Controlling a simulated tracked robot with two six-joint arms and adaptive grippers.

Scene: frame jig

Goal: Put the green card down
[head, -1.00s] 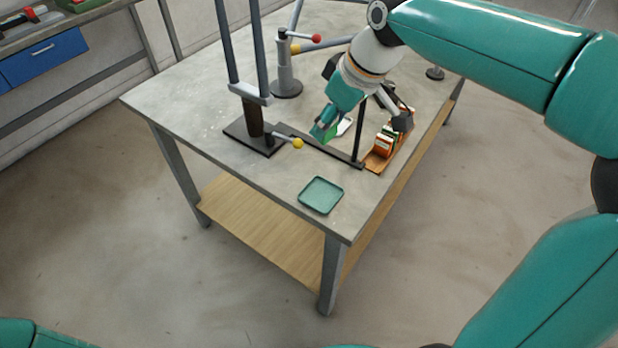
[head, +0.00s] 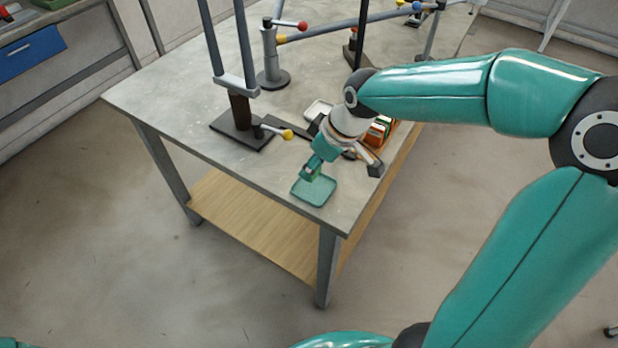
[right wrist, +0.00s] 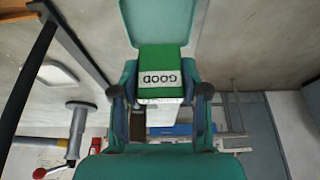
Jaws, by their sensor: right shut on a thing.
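The green card (right wrist: 160,65) has a white label reading GOOD. In the right wrist view it is between the fingers of my right gripper (right wrist: 160,98), which is shut on it. In the head view my right gripper (head: 310,171) is over the far left part of the teal tray (head: 322,192), with only a small green bit of the card (head: 316,173) showing. The tray also shows beyond the card in the right wrist view (right wrist: 155,20). I cannot tell whether the card touches the tray. My left gripper is not in view.
An orange rack of cards (head: 379,131) stands behind my right wrist, partly hidden. A clamp with a yellow knob (head: 287,134) stands to the left, with a red-knobbed post (head: 270,60) behind. A pale tray (head: 318,109) lies farther back. The table's front edge is close to the teal tray.

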